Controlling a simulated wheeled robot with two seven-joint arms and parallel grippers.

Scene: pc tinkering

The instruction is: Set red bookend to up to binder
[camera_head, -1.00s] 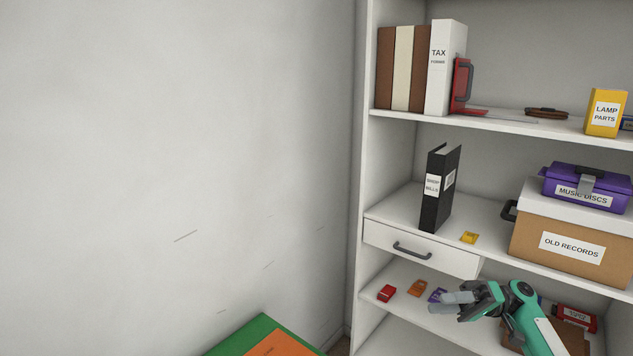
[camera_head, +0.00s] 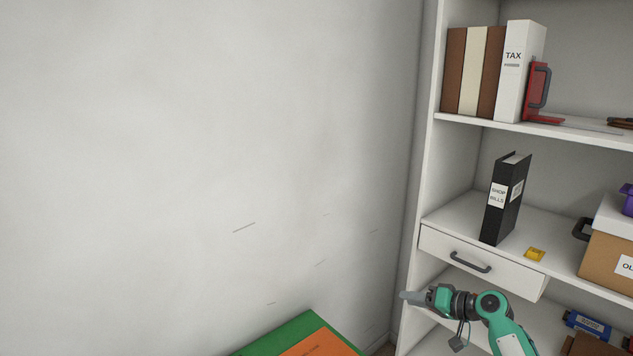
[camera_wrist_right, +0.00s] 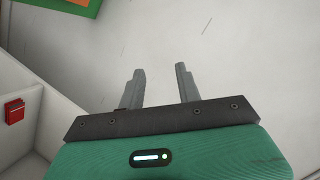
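The red bookend (camera_head: 543,94) stands on the upper shelf against the right side of the white tax binder (camera_head: 514,72). Its dark handle faces right. A black shop bills binder (camera_head: 505,198) stands upright on the middle shelf, with nothing against it. My right gripper (camera_head: 406,297) is in front of the lower shelf, below the drawer, pointing left. In the right wrist view its two fingers (camera_wrist_right: 160,82) are apart with nothing between them, with the pale wall beyond. My left gripper is not in view.
A drawer (camera_head: 482,262) hangs under the middle shelf. A yellow item (camera_head: 535,254) lies beside the black binder, and a cardboard box (camera_head: 607,255) stands further right. A green and orange surface (camera_head: 310,340) is at the bottom. A red item (camera_wrist_right: 14,111) shows in the right wrist view.

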